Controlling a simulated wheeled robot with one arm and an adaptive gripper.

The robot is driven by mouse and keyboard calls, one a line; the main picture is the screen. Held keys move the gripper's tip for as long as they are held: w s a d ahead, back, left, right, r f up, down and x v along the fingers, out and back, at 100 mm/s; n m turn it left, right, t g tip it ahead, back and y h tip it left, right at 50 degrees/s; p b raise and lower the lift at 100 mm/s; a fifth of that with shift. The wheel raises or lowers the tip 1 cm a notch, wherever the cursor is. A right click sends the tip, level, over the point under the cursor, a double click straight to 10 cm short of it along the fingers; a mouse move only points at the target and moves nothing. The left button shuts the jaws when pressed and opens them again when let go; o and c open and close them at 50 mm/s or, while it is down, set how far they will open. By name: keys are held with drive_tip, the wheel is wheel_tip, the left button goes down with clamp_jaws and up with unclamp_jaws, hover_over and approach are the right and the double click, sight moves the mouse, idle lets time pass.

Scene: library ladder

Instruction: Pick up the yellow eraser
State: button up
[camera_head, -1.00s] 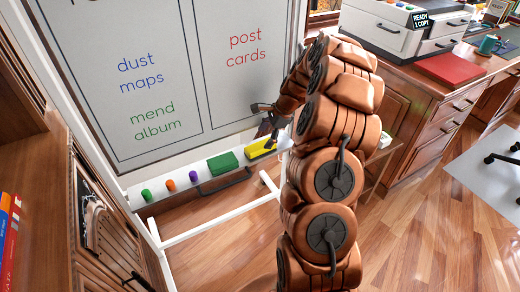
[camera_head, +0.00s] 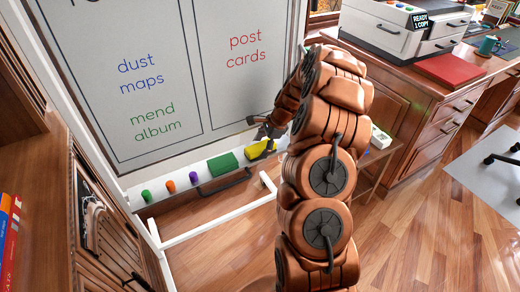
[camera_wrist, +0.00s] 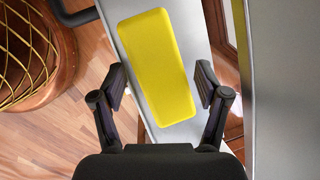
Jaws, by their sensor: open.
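The yellow eraser (camera_head: 258,150) lies on the whiteboard's white tray (camera_head: 173,175), at the right end of the row of things on it. In the wrist view the yellow eraser (camera_wrist: 158,68) is a rounded block, its near end between the two fingers. My gripper (camera_head: 264,125) is at the eraser in the head view, partly in front of it. In the wrist view my gripper (camera_wrist: 163,90) is open, one finger on each side of the eraser, with a visible gap on both sides. Whether the fingertips reach down to the tray is hard to tell.
A green eraser (camera_head: 222,163) and purple (camera_head: 194,177), orange (camera_head: 170,186) and green (camera_head: 146,195) pieces share the tray. The whiteboard (camera_head: 190,85) rises right behind it. A desk (camera_head: 425,110) is at right.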

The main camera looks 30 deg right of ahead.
sight(257, 146)
drive_tip(key=shift+f, duration=0.1)
drive_tip(key=shift+c, duration=0.2)
drive_tip(key=c, duration=1)
drive_tip(key=shift+c, duration=0.2)
drive_tip(key=shift+c, duration=0.5)
wheel_tip(257, 146, up, 4)
drive_tip(key=shift+s+d+r, duration=0.15)
clamp_jaws()
drive_tip(key=s+d, duration=0.2)
drive_tip(key=s, duration=0.5)
drive_tip(key=s+d+r, duration=0.1)
drive_tip(key=s+d, duration=0.2)
drive_tip(key=s, duration=0.4)
drive_tip(key=shift+s+d, duration=0.25)
drive_tip(key=shift+s, duration=0.1)
drive_tip(key=shift+r, duration=0.1)
